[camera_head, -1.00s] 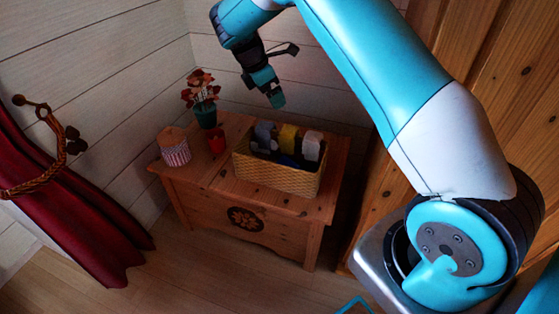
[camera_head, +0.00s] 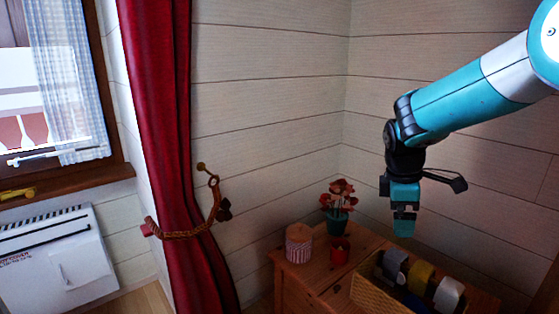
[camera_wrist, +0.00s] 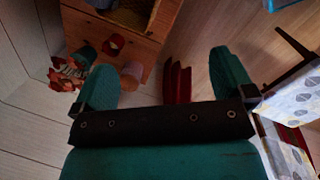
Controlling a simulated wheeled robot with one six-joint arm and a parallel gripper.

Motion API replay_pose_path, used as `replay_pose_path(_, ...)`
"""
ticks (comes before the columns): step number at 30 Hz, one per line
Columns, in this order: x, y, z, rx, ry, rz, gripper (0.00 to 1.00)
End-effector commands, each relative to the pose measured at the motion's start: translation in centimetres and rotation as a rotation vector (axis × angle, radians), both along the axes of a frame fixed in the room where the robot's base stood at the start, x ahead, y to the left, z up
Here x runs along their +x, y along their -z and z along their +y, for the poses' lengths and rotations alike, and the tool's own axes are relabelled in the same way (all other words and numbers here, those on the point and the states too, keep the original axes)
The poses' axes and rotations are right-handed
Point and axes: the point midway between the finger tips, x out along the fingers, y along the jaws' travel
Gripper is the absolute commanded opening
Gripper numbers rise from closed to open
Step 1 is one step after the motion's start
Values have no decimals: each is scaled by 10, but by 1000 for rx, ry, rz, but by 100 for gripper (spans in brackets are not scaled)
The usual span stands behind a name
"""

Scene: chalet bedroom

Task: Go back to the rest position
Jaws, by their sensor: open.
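My gripper (camera_head: 404,226) hangs at the end of my teal arm, above the wooden cabinet (camera_head: 312,292) in the corner. In the wrist view my gripper (camera_wrist: 165,80) shows two teal fingers spread wide apart with nothing between them. It is open and empty. In the head view it is clear of the basket (camera_head: 378,293) and the things in it, which sit lower down. The lower part of the cabinet is cut off by the picture's bottom edge.
The basket holds several rolled or folded items. A red curtain (camera_head: 165,110), a white heater (camera_head: 58,262) and a window are at left. Wooden walls close in the corner.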

Motion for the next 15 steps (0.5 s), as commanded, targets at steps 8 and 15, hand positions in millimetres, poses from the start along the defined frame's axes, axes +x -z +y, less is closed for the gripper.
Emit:
replay_pose_path(8, -148, -52, 81, 318, 295, -31, 100)
replay_pose_path(15, -255, -60, 117, 490, 490, 62, 100)
